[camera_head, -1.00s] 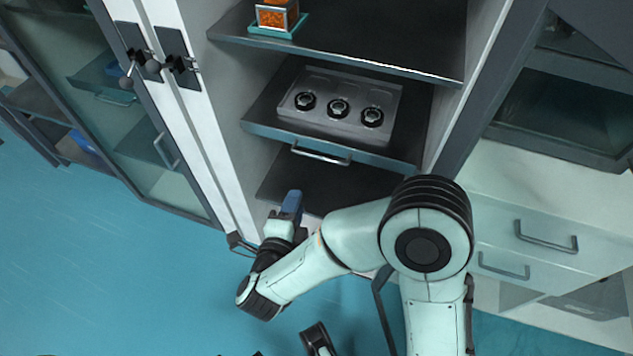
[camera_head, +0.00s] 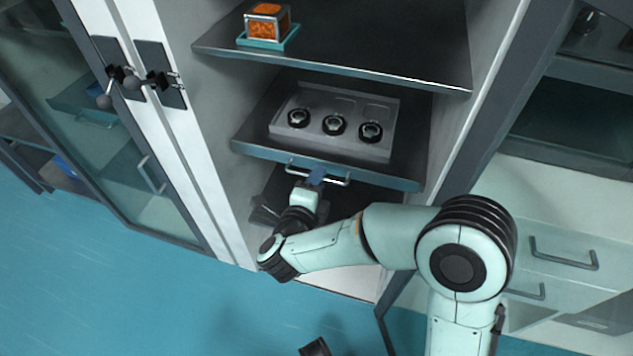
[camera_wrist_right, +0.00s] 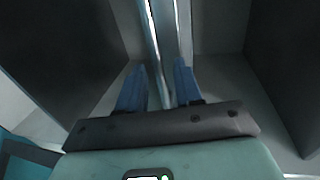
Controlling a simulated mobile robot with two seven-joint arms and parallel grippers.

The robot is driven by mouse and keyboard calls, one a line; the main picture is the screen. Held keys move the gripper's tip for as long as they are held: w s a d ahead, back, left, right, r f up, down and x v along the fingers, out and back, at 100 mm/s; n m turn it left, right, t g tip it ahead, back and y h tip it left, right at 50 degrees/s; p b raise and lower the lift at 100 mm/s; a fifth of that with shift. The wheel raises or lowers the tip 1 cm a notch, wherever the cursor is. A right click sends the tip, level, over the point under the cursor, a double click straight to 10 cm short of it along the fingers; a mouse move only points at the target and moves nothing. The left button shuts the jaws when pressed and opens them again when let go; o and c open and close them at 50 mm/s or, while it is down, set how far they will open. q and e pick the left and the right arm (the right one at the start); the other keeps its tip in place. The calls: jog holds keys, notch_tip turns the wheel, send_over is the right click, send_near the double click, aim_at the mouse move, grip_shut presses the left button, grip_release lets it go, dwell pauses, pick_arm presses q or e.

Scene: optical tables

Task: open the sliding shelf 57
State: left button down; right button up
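The sliding shelf (camera_head: 395,178) is a grey pull-out board inside the tall open cabinet, with a bar handle (camera_head: 342,182) on its front edge. My right gripper (camera_head: 316,177) is at the middle of this handle, its blue fingers overlapping the bar. In the right wrist view my right gripper (camera_wrist_right: 158,85) has its blue fingers apart, with a light bar (camera_wrist_right: 155,45) running between them. Finger contact with the bar cannot be made out. My left gripper is not recognisable in either view.
A grey tray with several black-ringed knobs (camera_head: 334,125) sits on the sliding shelf. Above it, a fixed shelf (camera_head: 370,45) carries an orange box (camera_head: 267,22) on a teal base. An open glass door (camera_head: 95,120) stands at left; drawers (camera_head: 560,235) are at right.

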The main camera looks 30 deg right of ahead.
jog(key=shift+w+d, duration=0.15)
jog(key=shift+d, duration=0.1)
grip_shut()
dwell(1.4)
